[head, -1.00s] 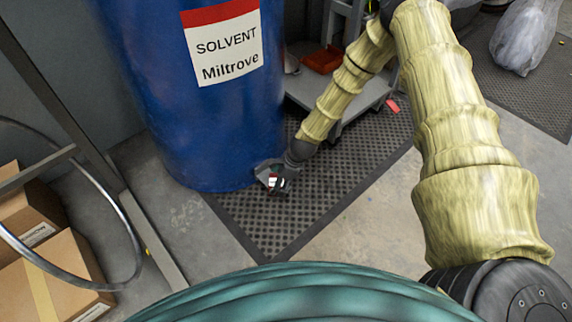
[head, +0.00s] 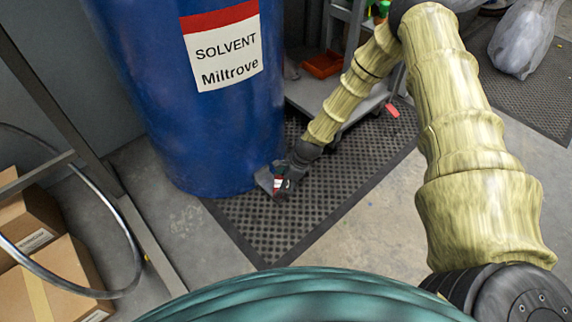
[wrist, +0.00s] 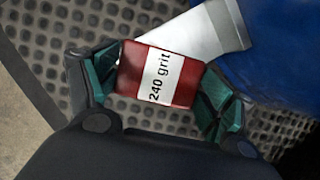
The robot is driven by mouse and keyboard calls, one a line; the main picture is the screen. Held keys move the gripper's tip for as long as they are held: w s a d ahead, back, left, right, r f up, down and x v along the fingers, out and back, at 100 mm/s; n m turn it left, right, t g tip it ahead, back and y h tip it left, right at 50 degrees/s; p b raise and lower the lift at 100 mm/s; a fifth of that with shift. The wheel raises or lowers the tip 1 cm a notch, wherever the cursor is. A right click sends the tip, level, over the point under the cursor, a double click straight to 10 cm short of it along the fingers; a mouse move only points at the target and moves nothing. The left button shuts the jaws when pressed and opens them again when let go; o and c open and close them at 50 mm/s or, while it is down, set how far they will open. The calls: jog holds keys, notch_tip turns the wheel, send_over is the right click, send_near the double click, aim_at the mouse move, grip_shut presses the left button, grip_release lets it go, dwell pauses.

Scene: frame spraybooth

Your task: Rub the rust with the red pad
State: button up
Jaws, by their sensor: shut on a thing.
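The red pad (wrist: 158,75), with a white "240 grit" label, is held between the green-lined fingers of my gripper (wrist: 155,95). In the head view the pad is small (head: 277,184), with my gripper (head: 283,181) low beside the foot of the blue drum. A pale grey metal piece (wrist: 210,35) lies just beyond the pad and reaches to the drum; it also shows in the head view (head: 264,178). The pad overlaps its near end in the wrist view; I cannot tell whether they touch. I cannot make out any rust.
The blue solvent drum (head: 225,130) stands to the left of my gripper. A black perforated mat (head: 270,230) covers the floor below. A grey cart with a red tray (head: 322,64) stands behind. A metal frame and boxes (head: 65,275) are at left.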

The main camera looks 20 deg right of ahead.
jog(key=shift+w+d+r, duration=0.1)
jog(key=shift+w+d, duration=0.2)
jog(key=shift+d, duration=0.4)
notch_tip(320, 180, up, 4)
jog(key=p, duration=0.3)
jog(key=shift+a+r+p, duration=0.1)
jog(key=shift+a+p, duration=0.05)
jog(key=shift+p, duration=0.15)
notch_tip(320, 180, up, 4)
jog(key=p, duration=0.3)
